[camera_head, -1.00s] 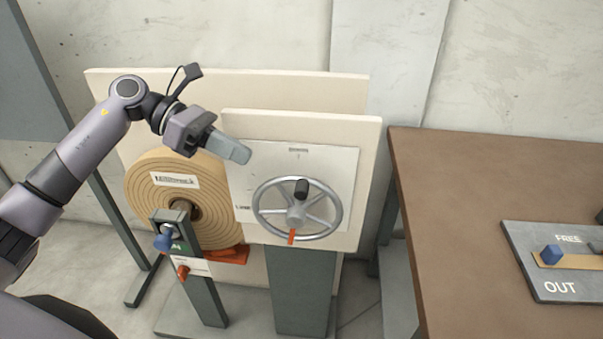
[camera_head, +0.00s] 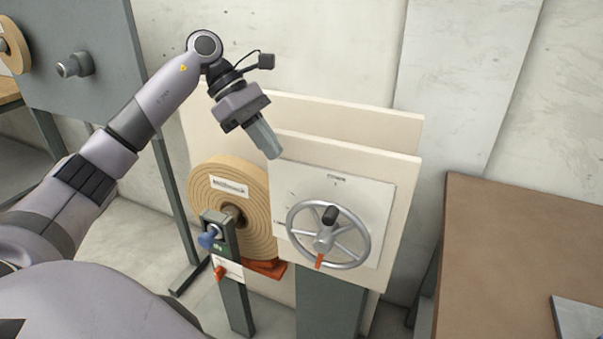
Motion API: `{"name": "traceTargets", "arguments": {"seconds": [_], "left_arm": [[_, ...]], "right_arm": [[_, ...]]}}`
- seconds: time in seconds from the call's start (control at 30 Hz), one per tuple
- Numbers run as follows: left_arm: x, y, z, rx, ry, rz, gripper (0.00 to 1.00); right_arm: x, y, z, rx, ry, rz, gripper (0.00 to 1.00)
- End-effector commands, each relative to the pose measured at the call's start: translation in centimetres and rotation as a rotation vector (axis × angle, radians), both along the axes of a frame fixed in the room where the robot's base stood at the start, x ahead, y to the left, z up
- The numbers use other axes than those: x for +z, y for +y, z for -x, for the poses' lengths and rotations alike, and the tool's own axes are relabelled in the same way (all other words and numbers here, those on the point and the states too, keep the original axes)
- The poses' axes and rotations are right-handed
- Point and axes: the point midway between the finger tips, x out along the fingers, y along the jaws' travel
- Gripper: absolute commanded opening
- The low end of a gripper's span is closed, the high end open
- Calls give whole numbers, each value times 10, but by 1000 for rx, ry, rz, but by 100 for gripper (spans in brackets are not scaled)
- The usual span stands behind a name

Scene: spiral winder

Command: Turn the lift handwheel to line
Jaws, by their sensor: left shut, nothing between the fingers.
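The lift handwheel (camera_head: 358,262) is a grey spoked wheel on a white plate (camera_head: 380,192) on the cream panel. Its black knob (camera_head: 330,214) stands near the top of the hub, and an orange pointer (camera_head: 319,261) points down, slightly left. Small dark marks show on the plate above and left of the wheel, too small to read here. My left gripper (camera_head: 272,151) is shut and empty. It is above and left of the wheel, near the panel's upper left corner, apart from the wheel. My right gripper is not in view.
A tan spiral roll (camera_head: 259,191) stands left of the wheel, with a post carrying a blue knob (camera_head: 208,238) and an orange-red lever (camera_head: 219,271) before it. A brown table (camera_head: 510,240) with a grey plate (camera_head: 580,318) is at right. A grey panel (camera_head: 105,85) stands at left.

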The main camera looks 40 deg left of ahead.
Motion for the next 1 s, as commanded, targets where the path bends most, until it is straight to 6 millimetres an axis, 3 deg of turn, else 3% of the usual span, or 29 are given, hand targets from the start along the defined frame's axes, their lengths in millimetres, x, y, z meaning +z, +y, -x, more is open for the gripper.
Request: {"name": "traceTargets", "arguments": {"seconds": [0.47,0.7,1.0], "left_arm": [[-74,-58,-12,-4,5,4,0],[-89,-84,-19,-2,1,4,0],[-94,-90,-21,-1,1,2,0]], "right_arm": [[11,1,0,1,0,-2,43],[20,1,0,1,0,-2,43],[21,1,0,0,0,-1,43]]}}
